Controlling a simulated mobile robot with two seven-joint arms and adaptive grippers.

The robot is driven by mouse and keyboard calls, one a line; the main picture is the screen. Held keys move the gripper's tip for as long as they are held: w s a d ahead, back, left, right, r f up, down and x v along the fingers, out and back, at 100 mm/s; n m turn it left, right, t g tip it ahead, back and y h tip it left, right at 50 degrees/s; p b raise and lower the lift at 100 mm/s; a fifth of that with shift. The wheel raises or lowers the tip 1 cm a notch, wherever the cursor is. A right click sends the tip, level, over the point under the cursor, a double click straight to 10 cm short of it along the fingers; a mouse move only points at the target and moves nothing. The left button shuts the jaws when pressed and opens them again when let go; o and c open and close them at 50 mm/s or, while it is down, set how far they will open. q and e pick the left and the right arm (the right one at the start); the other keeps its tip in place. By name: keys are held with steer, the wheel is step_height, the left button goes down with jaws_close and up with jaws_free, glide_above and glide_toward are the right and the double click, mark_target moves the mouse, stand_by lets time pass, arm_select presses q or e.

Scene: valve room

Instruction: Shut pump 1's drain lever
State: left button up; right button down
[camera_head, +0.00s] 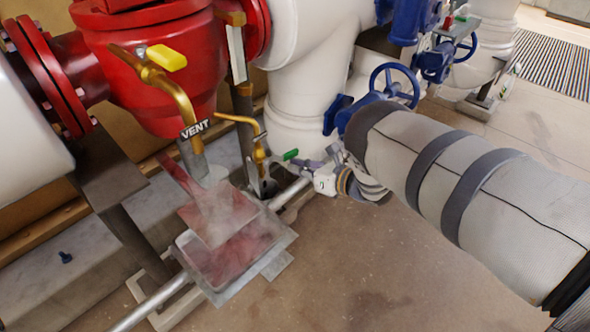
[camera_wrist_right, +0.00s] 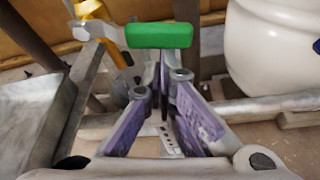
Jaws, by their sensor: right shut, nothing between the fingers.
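A small green lever handle (camera_head: 290,155) sits on a brass valve (camera_head: 258,152) low beside the red pump body (camera_head: 180,70). In the right wrist view the green handle (camera_wrist_right: 160,35) lies crosswise just beyond the fingertips, with a metal arm at its left end. My right gripper (camera_head: 318,172) is shut and empty, close to the right of the handle in the head view. In the right wrist view the gripper (camera_wrist_right: 168,80) has its purple-padded fingers meeting just below the handle; contact cannot be told. My left gripper is not in view.
A yellow lever (camera_head: 166,57) tops a brass pipe marked VENT, with whitish flow below it over a metal drip tray (camera_head: 240,265). A white pipe (camera_head: 305,70) and a blue handwheel (camera_head: 394,85) stand behind my right arm. Floor in front is clear.

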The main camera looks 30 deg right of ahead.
steer(key=shift+w+d+r+p, duration=0.1)
steer(key=shift+d+r+p, duration=0.2)
steer(key=shift+r, duration=0.35)
stand_by(0.4)
